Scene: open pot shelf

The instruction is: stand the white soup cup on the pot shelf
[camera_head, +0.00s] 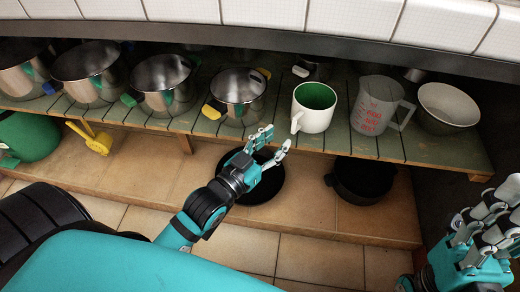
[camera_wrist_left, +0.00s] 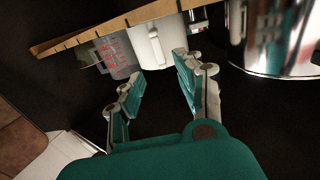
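The white soup cup (camera_head: 313,108), green inside, stands upright on the green slatted pot shelf (camera_head: 345,140), between a metal pot and a measuring jug. Its handle points toward the front left. My left gripper (camera_head: 277,139) is open and empty at the shelf's front edge, just short of the handle. In the left wrist view the cup (camera_wrist_left: 148,46) shows beyond the two spread fingers (camera_wrist_left: 157,72), apart from them as far as I can see. My right gripper (camera_head: 488,222) is at the right edge, away from the shelf; its finger opening is unclear.
A measuring jug (camera_head: 377,105) and a white bowl (camera_head: 446,107) stand right of the cup. A metal pot (camera_head: 239,93) with yellow handles stands left, with several more beyond. Dark pans (camera_head: 362,181) sit below on the tiled ledge. A tiled counter edge (camera_head: 330,17) overhangs the back.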

